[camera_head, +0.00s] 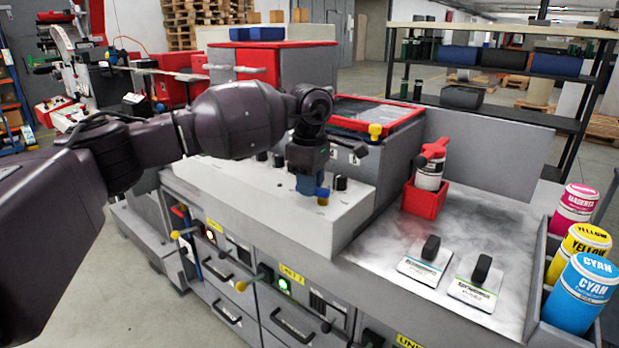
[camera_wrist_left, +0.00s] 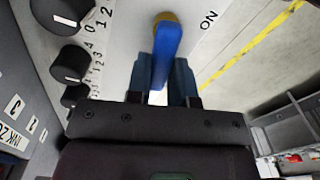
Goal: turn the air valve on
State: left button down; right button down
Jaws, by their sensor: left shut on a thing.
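The air valve is a blue lever (camera_wrist_left: 166,45) with a yellow-gold end (camera_wrist_left: 165,17), on the pale top of the machine console. In the left wrist view the lever runs from that end back between my fingers, and the ON mark (camera_wrist_left: 209,20) is printed to its right. My left gripper (camera_wrist_left: 162,80) is shut on the blue lever, one finger on each side. My right gripper is not in view.
Black knobs (camera_wrist_left: 72,62) with number scales stand left of the lever in the wrist view. In the head view a black knob (camera_head: 341,183) stands close right of the gripper. A red holder (camera_head: 424,199) and ink cans (camera_head: 585,240) are farther right.

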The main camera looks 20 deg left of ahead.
pick_arm(q)
jog(key=shift+s+r+n+p, duration=0.35)
jog(key=shift+n+p, duration=0.25)
jog(key=shift+n, duration=0.4)
jog(key=n+p, duration=0.1)
jog(key=n, duration=0.1)
jog(key=shift+s+d+n+p, duration=0.1)
jog(key=shift+s+n+p, duration=0.2)
jog(key=shift+p, duration=0.1)
jog(key=shift+s+d+f+n+p, duration=0.15)
jog(key=shift+n+p, duration=0.2)
jog(key=shift+n, duration=0.25)
jog(key=shift+s+a+n+p, duration=0.1)
jog(key=shift+n+p, duration=0.25)
jog(key=shift+n, duration=0.25)
jog(key=shift+s+d+f+n+p, duration=0.1)
jog(key=shift+s+d+n+p, duration=0.1)
jog(key=shift+n+p, duration=0.45)
jog(key=shift+n, duration=0.55)
